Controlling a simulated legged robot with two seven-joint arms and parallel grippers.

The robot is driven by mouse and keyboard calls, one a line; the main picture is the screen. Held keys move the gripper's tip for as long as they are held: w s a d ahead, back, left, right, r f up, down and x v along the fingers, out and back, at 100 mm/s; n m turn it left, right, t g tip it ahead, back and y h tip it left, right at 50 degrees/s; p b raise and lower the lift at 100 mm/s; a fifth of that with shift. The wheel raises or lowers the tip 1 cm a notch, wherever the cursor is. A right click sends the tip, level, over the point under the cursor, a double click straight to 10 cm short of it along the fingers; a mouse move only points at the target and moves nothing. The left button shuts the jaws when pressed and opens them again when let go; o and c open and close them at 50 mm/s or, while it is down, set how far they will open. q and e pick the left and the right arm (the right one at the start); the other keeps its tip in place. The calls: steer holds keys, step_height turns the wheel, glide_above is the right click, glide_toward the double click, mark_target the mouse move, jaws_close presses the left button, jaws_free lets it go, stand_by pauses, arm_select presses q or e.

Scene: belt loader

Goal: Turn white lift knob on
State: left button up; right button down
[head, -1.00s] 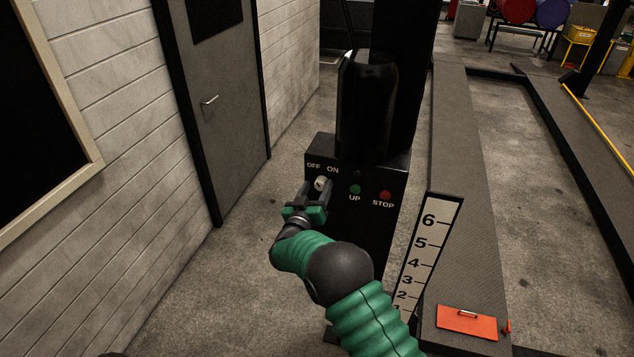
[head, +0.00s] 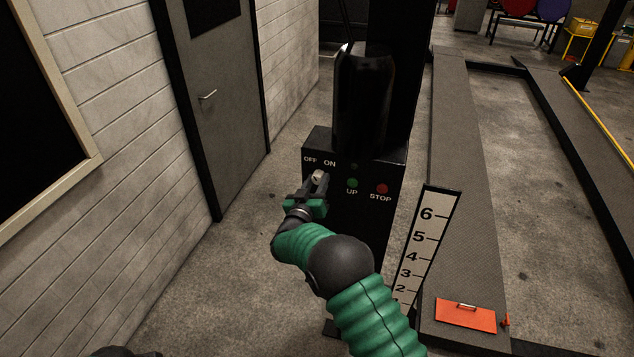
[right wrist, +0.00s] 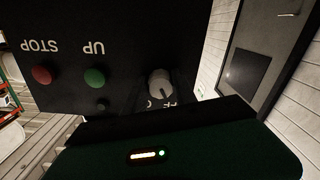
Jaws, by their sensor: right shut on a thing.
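The white lift knob (head: 318,176) is on the upper left of the black control box (head: 360,172), under the OFF and ON labels. My right gripper (head: 316,184) is at the knob, with its fingers closed around it. In the right wrist view, which is upside down, the knob (right wrist: 160,83) shows as a pale round dial with a dark mark pointing toward the partly hidden labels. I cannot tell exactly which label it points at. My gripper's green body fills the bottom of that view. My left gripper does not show.
A green UP button (head: 352,183) and a red STOP button (head: 382,188) are right of the knob. A numbered height scale (head: 426,240) and a lift runway (head: 466,200) stand to the right. A grey door (head: 215,110) and block wall are left, with open floor between.

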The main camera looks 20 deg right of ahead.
steer(key=shift+f+m+b, duration=0.1)
steer(key=shift+m+b, duration=0.2)
steer(key=shift+b, duration=0.3)
steer(key=m+b, duration=0.8)
steer(key=b, duration=0.4)
steer(key=shift+a+m, duration=0.1)
steer(key=shift+m, duration=0.3)
steer(key=shift+m+b, duration=1.3)
steer(key=shift+b, duration=0.25)
steer(key=c, duration=1.4)
jaws_free()
steer(key=o, duration=0.4)
steer(key=shift+s+r, duration=0.2)
steer(key=shift+r, duration=0.05)
